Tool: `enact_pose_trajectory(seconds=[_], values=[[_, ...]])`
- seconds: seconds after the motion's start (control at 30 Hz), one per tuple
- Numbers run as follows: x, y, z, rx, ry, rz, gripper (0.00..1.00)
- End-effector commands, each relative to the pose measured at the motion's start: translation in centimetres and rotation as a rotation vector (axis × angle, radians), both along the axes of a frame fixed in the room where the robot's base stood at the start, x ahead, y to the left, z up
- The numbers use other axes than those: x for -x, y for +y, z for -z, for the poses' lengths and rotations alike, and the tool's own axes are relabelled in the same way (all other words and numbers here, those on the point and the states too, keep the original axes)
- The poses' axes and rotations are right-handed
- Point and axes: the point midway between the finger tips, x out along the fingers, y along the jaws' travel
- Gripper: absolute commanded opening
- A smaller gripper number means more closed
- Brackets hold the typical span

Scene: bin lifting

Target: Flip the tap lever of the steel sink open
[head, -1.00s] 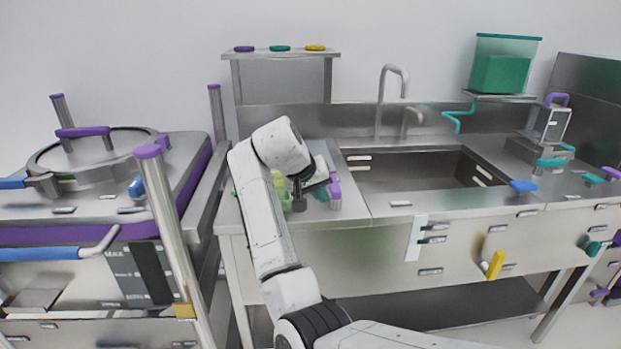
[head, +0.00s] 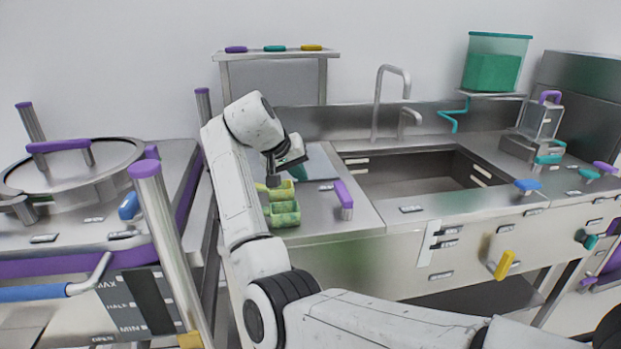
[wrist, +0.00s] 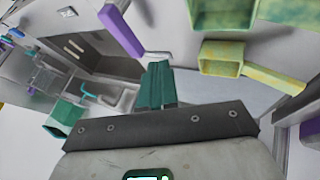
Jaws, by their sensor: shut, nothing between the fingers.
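The steel sink (head: 400,196) is set in the counter right of my arm in the head view. A tall hooked steel tap (head: 376,105) stands at its back edge, with a shorter bent steel piece (head: 402,122) beside it; I cannot tell whether that is the lever. A purple-gripped lever (head: 344,196) on a steel stem stands on the counter left of the basin; it also shows in the wrist view (wrist: 120,30). My gripper (head: 274,181) is shut and empty, above the counter left of this purple lever and apart from it. Its teal fingers (wrist: 156,85) show in the wrist view.
Yellow-green open boxes (head: 283,212) sit on the counter just below my gripper. A shelf (head: 275,55) with coloured lids stands behind. A green-filled container (head: 496,65) is at the back right. A cooker with purple handles (head: 60,146) stands left. The basin is empty.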

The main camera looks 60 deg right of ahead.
Motion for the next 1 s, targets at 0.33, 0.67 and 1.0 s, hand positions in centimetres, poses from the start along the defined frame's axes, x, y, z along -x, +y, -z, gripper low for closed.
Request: enact_pose_trajectory(seconds=[0.33, 0.67, 1.0], values=[[0.9, -3.9, 5.4, -0.003, 0.004, 0.002, 0.0], [3.2, -7.1, 7.0, -0.001, 0.0, 0.001, 0.0], [4.1, -7.8, 7.1, -0.001, 0.0, 0.0, 0.0]])
